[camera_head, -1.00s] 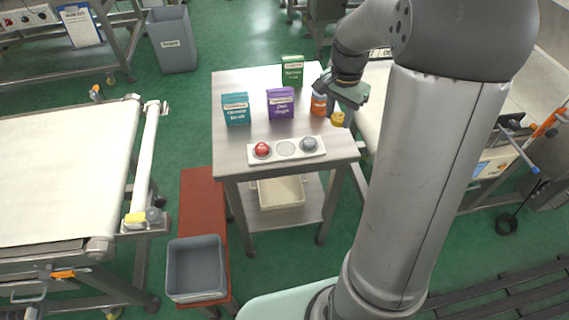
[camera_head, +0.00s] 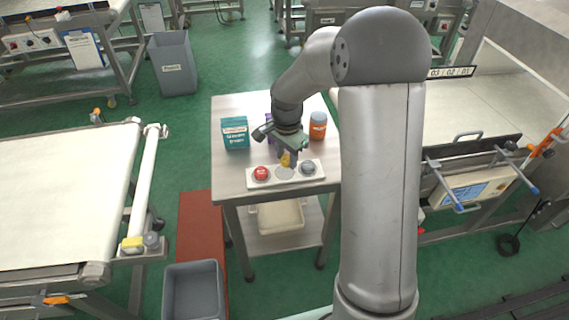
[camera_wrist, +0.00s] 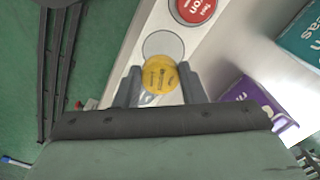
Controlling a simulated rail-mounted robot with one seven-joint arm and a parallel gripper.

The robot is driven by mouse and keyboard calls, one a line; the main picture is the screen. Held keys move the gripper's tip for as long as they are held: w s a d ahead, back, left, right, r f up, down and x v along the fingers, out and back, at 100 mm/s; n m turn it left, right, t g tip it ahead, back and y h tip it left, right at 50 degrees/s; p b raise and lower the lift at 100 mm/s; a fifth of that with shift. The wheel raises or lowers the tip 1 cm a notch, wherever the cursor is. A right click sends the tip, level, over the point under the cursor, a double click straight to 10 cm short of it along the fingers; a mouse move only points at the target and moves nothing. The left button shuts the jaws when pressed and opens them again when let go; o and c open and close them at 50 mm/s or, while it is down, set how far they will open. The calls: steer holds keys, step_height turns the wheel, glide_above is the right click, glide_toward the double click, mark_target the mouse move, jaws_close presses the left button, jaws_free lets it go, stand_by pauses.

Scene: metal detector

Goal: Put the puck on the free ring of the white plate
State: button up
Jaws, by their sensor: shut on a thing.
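My gripper (camera_head: 286,160) is shut on the yellow puck (camera_wrist: 160,75), which has dark print on its face. It also shows in the head view (camera_head: 286,160), low over the white plate (camera_head: 251,180). In the wrist view the fingers lie on both sides of the puck, and the plate (camera_wrist: 141,28) is beneath. The free ring (camera_wrist: 163,43) is a grey circle just beyond the puck and partly covered by it. A red puck (camera_head: 261,173) sits on the plate's left ring and a grey puck (camera_head: 308,167) on its right. I cannot tell whether the yellow puck touches the plate.
On the steel table (camera_head: 226,108) behind the plate stand a teal box (camera_head: 235,132), a purple box (camera_wrist: 250,102) mostly hidden in the head view, and an orange jar (camera_head: 318,126). A cream tray (camera_head: 280,214) is on the lower shelf. Conveyors flank the table.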

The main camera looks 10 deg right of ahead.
mark_target(284, 159)
steer(key=shift+w+a+f, duration=0.1)
steer(key=shift+a+f, duration=0.05)
steer(key=shift+f, duration=0.8)
steer(key=shift+w+a+f, duration=0.1)
steer(key=shift+a+f, duration=0.05)
steer(key=shift+f, duration=0.8)
steer(key=shift+f, duration=0.1)
steer(key=o, duration=1)
steer(key=shift+c, duration=0.2)
step_height(284, 159, up, 12)
steer(key=shift+f, duration=0.2)
steer(key=shift+s+r, duration=0.2)
steer(key=shift+r, duration=0.1)
steer(key=s+r+n, duration=0.1)
steer(key=s+n, duration=1.1)
steer(key=s, duration=1.4)
steer(key=shift+s+a, duration=0.25)
steer(key=shift+a, duration=0.15)
